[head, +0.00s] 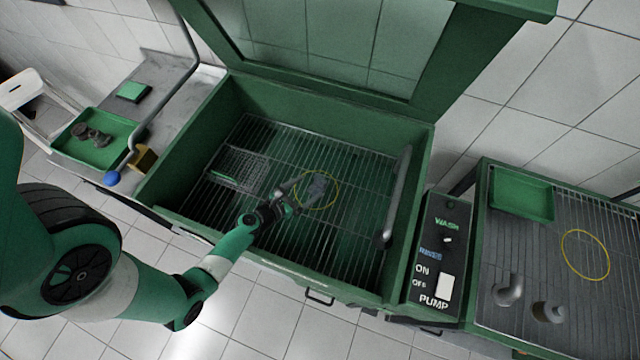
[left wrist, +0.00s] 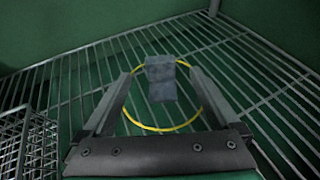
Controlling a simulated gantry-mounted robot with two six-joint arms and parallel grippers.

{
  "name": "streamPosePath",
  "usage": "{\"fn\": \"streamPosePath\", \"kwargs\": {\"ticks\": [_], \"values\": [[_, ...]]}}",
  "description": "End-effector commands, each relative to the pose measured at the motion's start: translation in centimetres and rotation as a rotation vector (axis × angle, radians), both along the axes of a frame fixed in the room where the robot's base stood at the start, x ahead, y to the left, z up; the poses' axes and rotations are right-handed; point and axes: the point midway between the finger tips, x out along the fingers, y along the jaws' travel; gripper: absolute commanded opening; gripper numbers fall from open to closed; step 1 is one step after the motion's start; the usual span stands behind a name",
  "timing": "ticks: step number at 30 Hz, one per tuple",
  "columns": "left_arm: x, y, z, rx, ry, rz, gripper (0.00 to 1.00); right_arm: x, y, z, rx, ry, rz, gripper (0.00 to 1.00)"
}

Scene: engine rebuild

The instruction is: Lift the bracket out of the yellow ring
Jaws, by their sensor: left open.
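The grey bracket (head: 318,186) lies on the wire rack inside the green wash tub, within the yellow ring (head: 338,190). In the left wrist view the bracket (left wrist: 161,82) shows between my two fingers, with the yellow ring (left wrist: 160,130) around it. My left gripper (head: 291,194) is open at the left side of the ring, its fingers pointing at the bracket. In the left wrist view a gap shows on each side of the bracket, so the open gripper (left wrist: 161,85) has no grip on it. My right gripper is not in view.
A wire basket (head: 238,170) sits left in the tub. A grey pipe (head: 396,195) stands near the tub's right wall. The control box (head: 437,260) is outside right. A rack table (head: 560,290) holds another yellow ring (head: 585,254), grey parts and a green tray (head: 522,194).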

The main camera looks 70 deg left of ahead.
Motion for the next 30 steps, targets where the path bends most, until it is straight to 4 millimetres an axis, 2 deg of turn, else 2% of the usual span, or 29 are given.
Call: {"fn": "streamPosePath", "kwargs": {"ticks": [3,8,17,25,30], "values": [[1.1,0.5,-0.7,0.0,0.0,-0.001,0.95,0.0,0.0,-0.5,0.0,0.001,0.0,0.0],[1.5,0.7,-0.8,0.001,0.0,0.0,0.95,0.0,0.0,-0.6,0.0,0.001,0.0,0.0],[5.3,2.4,-2.7,0.002,0.0,-0.002,0.95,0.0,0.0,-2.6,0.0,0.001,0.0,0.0],[5.6,2.6,-2.6,0.0,0.001,0.0,0.95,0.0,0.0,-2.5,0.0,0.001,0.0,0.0],[5.6,2.6,-2.7,0.001,0.0,0.0,0.64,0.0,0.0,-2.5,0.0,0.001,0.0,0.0]]}}
